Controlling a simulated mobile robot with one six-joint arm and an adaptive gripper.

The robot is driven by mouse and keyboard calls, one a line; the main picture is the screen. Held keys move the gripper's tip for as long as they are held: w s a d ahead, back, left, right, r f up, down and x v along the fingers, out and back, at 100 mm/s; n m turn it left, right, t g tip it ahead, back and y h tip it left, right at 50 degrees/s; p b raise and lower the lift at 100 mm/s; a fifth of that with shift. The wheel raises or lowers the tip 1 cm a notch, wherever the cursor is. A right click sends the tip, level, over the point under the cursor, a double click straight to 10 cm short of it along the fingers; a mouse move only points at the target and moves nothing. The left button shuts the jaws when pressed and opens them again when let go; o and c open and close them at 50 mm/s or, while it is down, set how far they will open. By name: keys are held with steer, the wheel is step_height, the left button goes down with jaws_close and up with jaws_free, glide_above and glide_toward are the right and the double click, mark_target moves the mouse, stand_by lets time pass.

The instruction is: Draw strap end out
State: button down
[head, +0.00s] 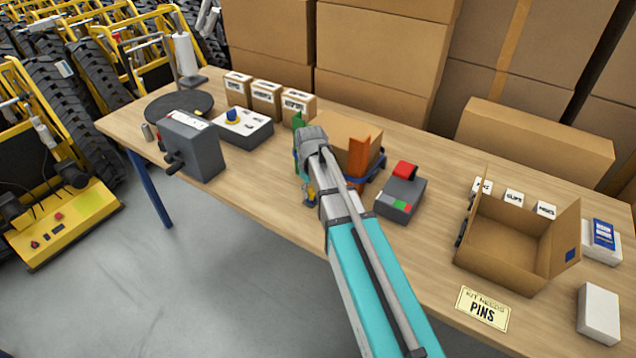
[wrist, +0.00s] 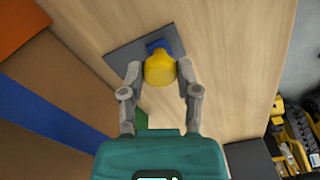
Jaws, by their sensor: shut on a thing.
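My gripper (wrist: 160,76) has its two fingers on either side of a rounded yellow piece (wrist: 160,69), which I take for the strap end, and is shut on it. A blue part (wrist: 157,46) shows just beyond the yellow piece, over a dark grey plate (wrist: 130,59) on the table. In the head view my arm hides most of the gripper; a bit of yellow and blue (head: 309,198) shows beside it. A brown carton (head: 345,133) sits right behind, in a blue frame (head: 374,174) with an orange upright (head: 358,158) and a green upright (head: 298,120).
A grey device with a red top (head: 401,195) stands right of the carton. An open cardboard box (head: 500,245) is farther right. The wooden table (head: 245,185) is bare left of my arm.

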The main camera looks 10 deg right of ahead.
steer(key=shift+s+a, duration=0.45)
steer(key=c, duration=0.6)
jaws_free()
steer(key=shift+a, duration=0.1)
steer(key=shift+w, duration=0.1)
